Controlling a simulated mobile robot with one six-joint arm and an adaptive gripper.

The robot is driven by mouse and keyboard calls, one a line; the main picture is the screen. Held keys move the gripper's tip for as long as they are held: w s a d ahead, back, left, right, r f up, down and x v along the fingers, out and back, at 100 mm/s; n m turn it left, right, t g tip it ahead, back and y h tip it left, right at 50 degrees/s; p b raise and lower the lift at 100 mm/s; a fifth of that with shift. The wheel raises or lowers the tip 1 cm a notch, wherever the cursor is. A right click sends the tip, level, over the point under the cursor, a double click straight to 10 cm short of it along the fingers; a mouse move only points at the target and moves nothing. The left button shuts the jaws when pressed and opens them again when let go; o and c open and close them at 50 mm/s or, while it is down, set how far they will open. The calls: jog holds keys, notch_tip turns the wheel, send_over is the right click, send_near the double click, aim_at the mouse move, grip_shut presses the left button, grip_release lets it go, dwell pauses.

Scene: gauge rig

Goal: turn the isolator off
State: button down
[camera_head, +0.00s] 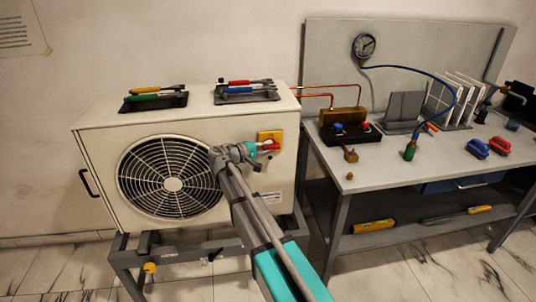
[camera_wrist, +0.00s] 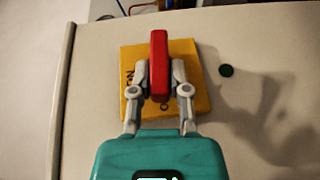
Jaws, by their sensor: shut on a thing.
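The isolator is a yellow plate (camera_head: 265,134) with a red handle (camera_head: 271,146), on the upper right of the front of the white fan unit (camera_head: 110,150). In the wrist view the red handle (camera_wrist: 159,50) stands upright in the picture across the yellow plate (camera_wrist: 188,49). My gripper (camera_wrist: 159,78) has one grey finger on each side of the handle and is shut on its lower part. Dark letters on the plate are partly hidden by the fingers and handle. In the head view my gripper (camera_head: 258,149) reaches the handle from the left and below.
Two dark trays of tools (camera_head: 153,102) (camera_head: 246,94) lie on top of the unit. Copper pipes (camera_head: 330,87) run from its right side to a grey workbench (camera_head: 385,173) holding a manifold (camera_head: 350,132), a gauge (camera_head: 364,46) and a blue hose (camera_head: 440,81).

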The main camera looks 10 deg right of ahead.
jog(key=shift+s+f+n+h+b, duration=0.1)
jog(key=shift+f+n+h+b, duration=0.15)
jog(key=shift+h+b, duration=0.4)
jog(key=c, duration=0.6)
grip_release()
jog(key=shift+r, duration=0.1)
jog(key=v, duration=1.2)
